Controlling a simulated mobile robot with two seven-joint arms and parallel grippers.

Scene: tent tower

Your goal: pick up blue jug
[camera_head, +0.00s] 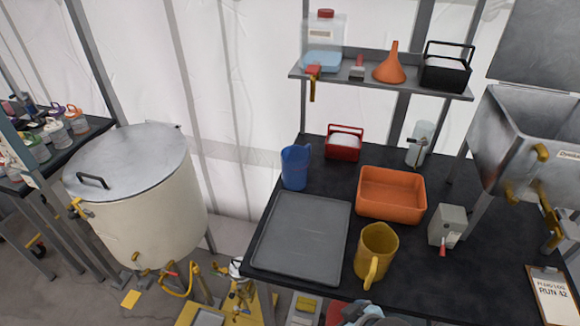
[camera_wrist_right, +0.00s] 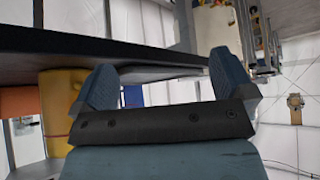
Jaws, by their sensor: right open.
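The blue jug (camera_head: 295,167) stands upright near the back left of the dark table, just behind the grey tray (camera_head: 303,235). Nothing holds it. My right gripper (camera_wrist_right: 162,82) is open and empty in the right wrist view, with its two blue-grey fingers wide apart. A yellow jug (camera_head: 376,252) stands near the table's front; it also shows at the left of the right wrist view (camera_wrist_right: 60,110). My left gripper is not in view.
An orange tub (camera_head: 391,194) and a red carrier (camera_head: 344,143) stand right of the blue jug. A grey box (camera_head: 447,225) is farther right. A shelf (camera_head: 420,87) with a funnel overhangs the back. A large lidded vat (camera_head: 137,205) stands left of the table.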

